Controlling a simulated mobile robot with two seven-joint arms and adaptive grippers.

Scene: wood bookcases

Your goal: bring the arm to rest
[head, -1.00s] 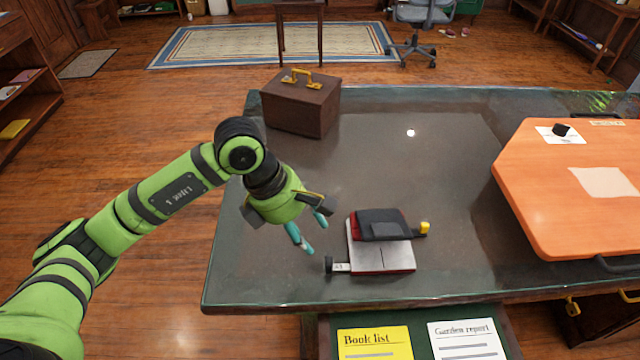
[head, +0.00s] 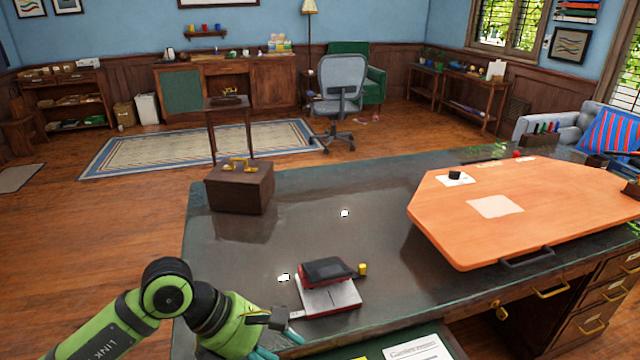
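My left arm comes in from the lower left, and its green gripper (head: 279,344) is at the front edge of the dark desk (head: 380,215). Its teal fingertips are near the bottom of the picture and partly cut off, so I cannot tell how far apart they are. The gripper is just left of and in front of a small red and white device with a dark top (head: 328,285). I see nothing held in it. My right gripper is not in view.
A brown case (head: 239,188) with a yellow handle stands at the desk's back left. A large orange board (head: 540,205) covers the right side. Papers (head: 418,348) lie below the front edge. The middle of the desk is clear. A chair (head: 338,95) stands behind.

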